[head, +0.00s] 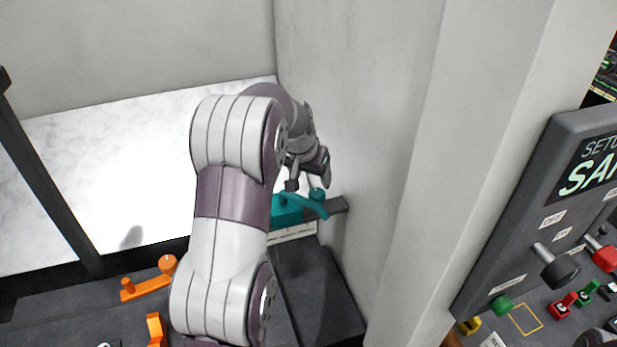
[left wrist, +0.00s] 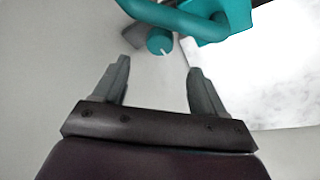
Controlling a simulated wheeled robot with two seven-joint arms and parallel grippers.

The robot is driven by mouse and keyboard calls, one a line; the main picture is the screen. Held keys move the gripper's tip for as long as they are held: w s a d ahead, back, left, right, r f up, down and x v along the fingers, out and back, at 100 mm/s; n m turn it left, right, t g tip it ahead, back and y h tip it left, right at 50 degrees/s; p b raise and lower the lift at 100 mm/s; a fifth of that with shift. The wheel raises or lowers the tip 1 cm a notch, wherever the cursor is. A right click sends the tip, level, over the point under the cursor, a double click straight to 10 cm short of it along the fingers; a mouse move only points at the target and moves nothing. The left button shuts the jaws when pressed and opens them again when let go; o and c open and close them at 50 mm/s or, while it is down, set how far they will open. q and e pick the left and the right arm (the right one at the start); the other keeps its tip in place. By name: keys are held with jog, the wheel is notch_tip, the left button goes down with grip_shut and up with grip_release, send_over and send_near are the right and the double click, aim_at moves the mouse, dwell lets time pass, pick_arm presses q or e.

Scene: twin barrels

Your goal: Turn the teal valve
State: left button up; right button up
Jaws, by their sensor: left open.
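The teal valve (head: 300,206) sits at the back of the dark bench, next to the grey wall, partly hidden behind my left arm. Its teal handle bar runs to the right and ends in a round knob (head: 317,193). In the left wrist view the teal valve (left wrist: 205,20) is at the top, with its knob (left wrist: 160,41) just beyond the fingertips, between their lines. My left gripper (head: 310,180) is just above the handle; it also shows in the left wrist view (left wrist: 157,75), open with nothing between its fingers. My right gripper is not in view.
An orange lever (head: 148,287) and another orange part (head: 155,328) stand on the bench left of my arm. The grey wall (head: 362,120) rises close to the valve's right. A control panel (head: 545,220) with coloured knobs stands at the far right.

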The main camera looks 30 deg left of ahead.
pick_arm(q)
jog(key=shift+b+v, duration=0.45)
jog(key=shift+v, duration=1.65)
